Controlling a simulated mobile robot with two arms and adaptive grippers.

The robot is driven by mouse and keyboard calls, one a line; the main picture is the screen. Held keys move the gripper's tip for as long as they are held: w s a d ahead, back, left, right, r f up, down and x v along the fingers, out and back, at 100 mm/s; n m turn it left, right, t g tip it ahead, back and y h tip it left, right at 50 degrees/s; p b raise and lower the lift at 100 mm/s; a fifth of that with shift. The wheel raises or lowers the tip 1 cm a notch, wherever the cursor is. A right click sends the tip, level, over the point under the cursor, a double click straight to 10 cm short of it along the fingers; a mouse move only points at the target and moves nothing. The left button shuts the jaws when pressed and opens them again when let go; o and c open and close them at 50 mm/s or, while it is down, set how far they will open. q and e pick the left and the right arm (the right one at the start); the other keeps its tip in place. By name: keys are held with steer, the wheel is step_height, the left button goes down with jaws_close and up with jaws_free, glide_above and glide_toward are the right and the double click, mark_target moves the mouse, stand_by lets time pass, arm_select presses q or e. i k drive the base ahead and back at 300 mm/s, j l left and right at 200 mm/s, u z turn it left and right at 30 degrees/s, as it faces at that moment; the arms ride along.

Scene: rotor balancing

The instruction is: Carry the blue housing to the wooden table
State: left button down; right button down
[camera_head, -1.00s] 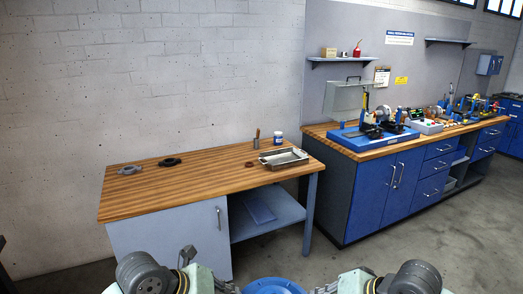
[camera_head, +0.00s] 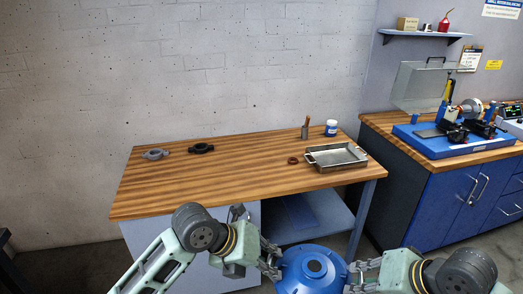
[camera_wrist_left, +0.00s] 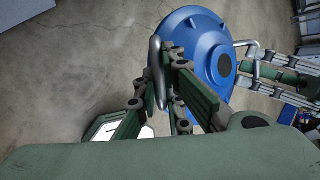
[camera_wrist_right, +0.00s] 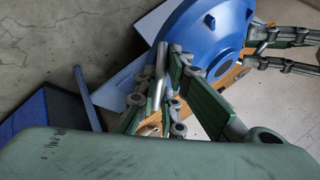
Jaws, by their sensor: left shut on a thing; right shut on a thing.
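The blue housing (camera_head: 312,268) is a round, domed piece with a dark centre hole, held between my two grippers in front of the wooden table (camera_head: 235,181). My left gripper (camera_head: 275,260) is shut on a metal handle on the housing's left side; the left wrist view shows the handle (camera_wrist_left: 157,75) between the fingers. My right gripper (camera_head: 352,275) is shut on the handle on the other side, seen in the right wrist view (camera_wrist_right: 160,75). The housing also shows in the left wrist view (camera_wrist_left: 195,42) and the right wrist view (camera_wrist_right: 205,35). It is clear of the tabletop.
On the table are a metal tray (camera_head: 338,163), a red-brown ring (camera_head: 293,160), a blue-labelled jar (camera_head: 331,128), a dark cup (camera_head: 305,131) and two clamp-like parts (camera_head: 154,154) (camera_head: 201,148). The table's front and middle are bare. A blue workbench (camera_head: 440,195) stands at right.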

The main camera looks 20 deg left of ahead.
mark_target(256, 158)
steer(key=i, duration=2.25)
steer(key=i+l+u, duration=0.1)
steer(key=i+u, duration=0.2)
steer(key=i, duration=0.4)
steer(key=u, duration=1.15)
